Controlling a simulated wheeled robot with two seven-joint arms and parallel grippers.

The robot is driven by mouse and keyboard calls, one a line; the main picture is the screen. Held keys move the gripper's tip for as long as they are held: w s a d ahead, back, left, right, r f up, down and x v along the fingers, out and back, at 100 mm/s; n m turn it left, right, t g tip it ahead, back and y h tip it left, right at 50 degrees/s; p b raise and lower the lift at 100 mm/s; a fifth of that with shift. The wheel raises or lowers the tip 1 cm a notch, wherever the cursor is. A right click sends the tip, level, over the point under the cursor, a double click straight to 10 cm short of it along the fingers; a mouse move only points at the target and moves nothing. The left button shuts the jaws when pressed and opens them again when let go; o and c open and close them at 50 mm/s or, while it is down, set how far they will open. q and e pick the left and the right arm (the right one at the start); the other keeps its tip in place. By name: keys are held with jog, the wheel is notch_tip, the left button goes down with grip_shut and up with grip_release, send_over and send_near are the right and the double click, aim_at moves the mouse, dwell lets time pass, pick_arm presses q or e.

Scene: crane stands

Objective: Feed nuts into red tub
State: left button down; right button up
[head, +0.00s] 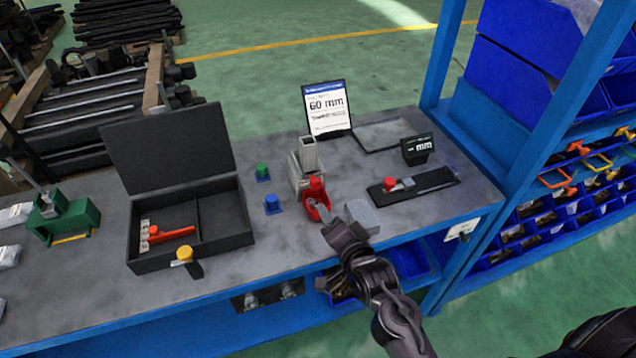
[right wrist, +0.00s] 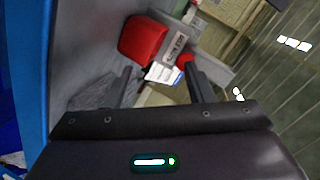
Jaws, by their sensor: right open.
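A small red tub (head: 318,209) stands on the bench at the foot of a grey metal fixture with a square tube (head: 309,155). A red knob (head: 316,183) shows just behind the tub. My right gripper (head: 334,226) is just in front of the tub, close to a grey block (head: 362,216). In the right wrist view, the fingers of the gripper (right wrist: 160,82) stand apart with nothing clearly held between them. A red body (right wrist: 142,38), apparently the tub, lies beyond the fingers. I cannot make out any nuts. My left gripper is out of view.
An open black case (head: 150,262) with a red-handled tool (head: 172,234) stands left. Green (head: 262,172) and blue (head: 272,205) pieces stand between case and fixture. A "60 mm" sign (head: 327,108) is behind; a black mat (head: 438,180) lies right. Bare bench lies in front of the blue piece.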

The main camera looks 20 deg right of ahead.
aim_at(318, 186)
jog(key=w+m+t, duration=0.1)
jog(key=r+m+t, duration=0.1)
jog(key=shift+w+a+r+m, duration=0.2)
jog(key=shift+w+m, duration=0.1)
jog(key=shift+w, duration=0.05)
jog(key=shift+w+r+m+t, duration=0.3)
jog(key=shift+r+m+t, duration=0.05)
jog(key=shift+m+t, duration=0.15)
jog(key=shift+w+r, duration=0.1)
jog(key=shift+w, duration=0.2)
jog(key=w+p, duration=0.2)
jog(key=w, duration=0.4)
jog(key=shift+w, duration=0.4)
jog(key=shift+c, duration=0.5)
grip_shut()
